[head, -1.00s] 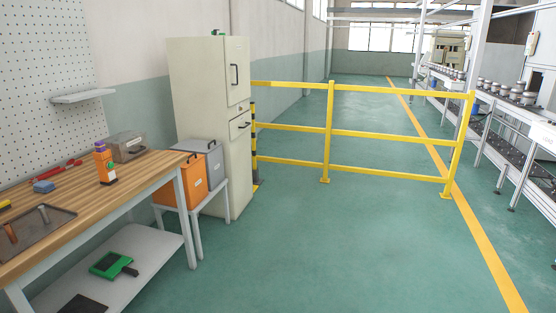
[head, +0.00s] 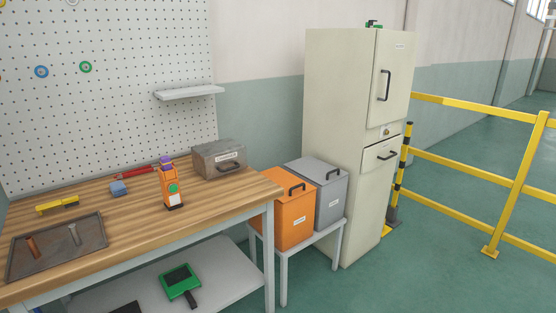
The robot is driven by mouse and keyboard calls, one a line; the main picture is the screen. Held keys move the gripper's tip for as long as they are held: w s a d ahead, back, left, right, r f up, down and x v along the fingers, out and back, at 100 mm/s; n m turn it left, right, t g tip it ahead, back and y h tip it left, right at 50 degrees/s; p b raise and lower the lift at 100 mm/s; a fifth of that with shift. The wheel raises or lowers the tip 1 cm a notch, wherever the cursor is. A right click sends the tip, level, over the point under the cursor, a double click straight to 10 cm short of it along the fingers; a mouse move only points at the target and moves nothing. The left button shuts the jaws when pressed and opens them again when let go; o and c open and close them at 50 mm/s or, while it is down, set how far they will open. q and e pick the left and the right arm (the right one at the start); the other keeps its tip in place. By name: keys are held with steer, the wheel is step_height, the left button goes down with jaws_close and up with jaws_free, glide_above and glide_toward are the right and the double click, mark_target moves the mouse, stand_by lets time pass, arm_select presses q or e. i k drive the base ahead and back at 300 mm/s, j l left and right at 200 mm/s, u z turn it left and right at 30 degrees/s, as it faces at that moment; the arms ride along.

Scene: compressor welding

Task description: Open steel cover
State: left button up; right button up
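A worn grey metal box (head: 219,158) with a black handle and a small label on its front stands at the back right of the wooden workbench (head: 235,192). It looks closed, and I cannot read its label. A smooth grey box (head: 325,205) and an orange box (head: 289,222), each with a black handle, stand side by side on a low white stand (head: 283,268) right of the bench. Their insides are hidden. I cannot tell which of these carries the steel cover. Neither of my grippers is in view.
A beige cabinet (head: 345,120) stands behind the boxes, its door and drawer shut. Yellow railings (head: 470,175) are at the right. The bench holds a metal tray (head: 58,245), an orange device (head: 172,186) and small tools. Green floor (head: 430,285) is free at front right.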

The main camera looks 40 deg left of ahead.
mark_target(214, 159)
steer(key=i+l+u, duration=0.1)
steer(key=i+u, duration=0.25)
steer(key=i, duration=0.25)
steer(key=i+l+u, duration=0.4)
steer(key=i, duration=0.15)
steer(key=i+l+u, duration=0.35)
steer(key=i, duration=0.15)
